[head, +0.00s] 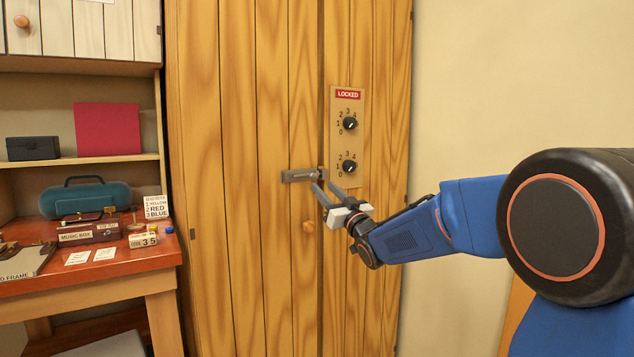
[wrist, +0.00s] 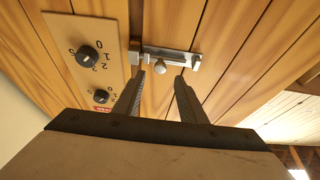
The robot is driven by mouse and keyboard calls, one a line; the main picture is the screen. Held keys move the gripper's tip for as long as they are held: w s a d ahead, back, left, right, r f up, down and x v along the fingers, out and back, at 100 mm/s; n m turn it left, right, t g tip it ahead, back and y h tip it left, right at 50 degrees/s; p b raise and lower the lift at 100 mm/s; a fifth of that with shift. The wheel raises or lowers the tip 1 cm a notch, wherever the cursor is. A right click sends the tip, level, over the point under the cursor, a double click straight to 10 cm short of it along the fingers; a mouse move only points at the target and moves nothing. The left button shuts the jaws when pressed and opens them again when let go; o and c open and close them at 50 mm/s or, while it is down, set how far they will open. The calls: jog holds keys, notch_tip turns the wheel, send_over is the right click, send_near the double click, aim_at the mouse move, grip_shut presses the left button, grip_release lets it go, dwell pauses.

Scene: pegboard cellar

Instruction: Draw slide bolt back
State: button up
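The grey metal slide bolt (head: 300,175) is mounted on the wooden cabinet doors, its right end near the seam between them. In the wrist view the bolt (wrist: 168,57) crosses the top middle, and its small round knob (wrist: 160,67) sticks out toward me. My gripper (head: 323,185) is in front of the doors, just below and right of the bolt. In the wrist view my gripper (wrist: 159,77) is open, its fingers spread to either side of the knob. The knob appears just beyond the fingertips, with nothing gripped. The knob is not clear in the head view.
A dial plate (head: 347,136) with a red LOCKED label and two dials sits right of the bolt. A red desk (head: 120,273) with several small items stands left. Plain wall (head: 460,90) lies right.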

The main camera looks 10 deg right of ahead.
aim_at(314, 177)
jog(key=shift+x, duration=2.9)
